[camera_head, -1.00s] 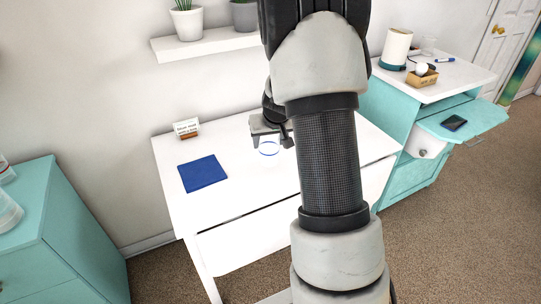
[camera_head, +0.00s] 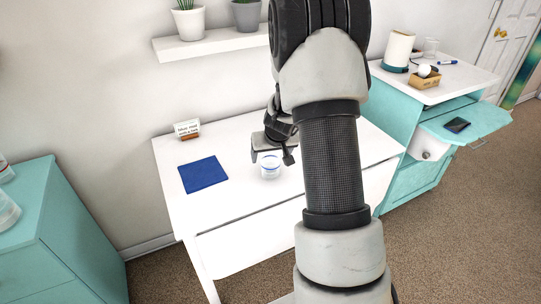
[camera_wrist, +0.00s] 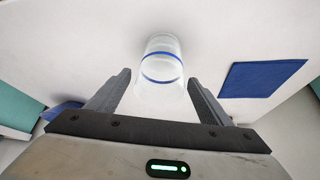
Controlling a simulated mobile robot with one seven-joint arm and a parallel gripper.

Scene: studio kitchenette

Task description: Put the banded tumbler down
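The banded tumbler (camera_head: 270,168) is clear with a blue band. It appears upright at or on the white table (camera_head: 235,215), to the right of the blue mat (camera_head: 203,174); exact contact with the tabletop is hard to tell. My gripper (camera_head: 272,152) is just above and behind it in the head view. In the wrist view, the tumbler (camera_wrist: 160,68) shows between and beyond the two fingers of my gripper (camera_wrist: 159,75). The fingers are spread, with a narrow gap seen on each side of the glass.
A small sign (camera_head: 187,130) stands at the table's back left. A shelf (camera_head: 210,43) with potted plants hangs above. A teal cabinet (camera_head: 50,235) is at left; a counter (camera_head: 440,85) with several items is at right. The table's front left is clear.

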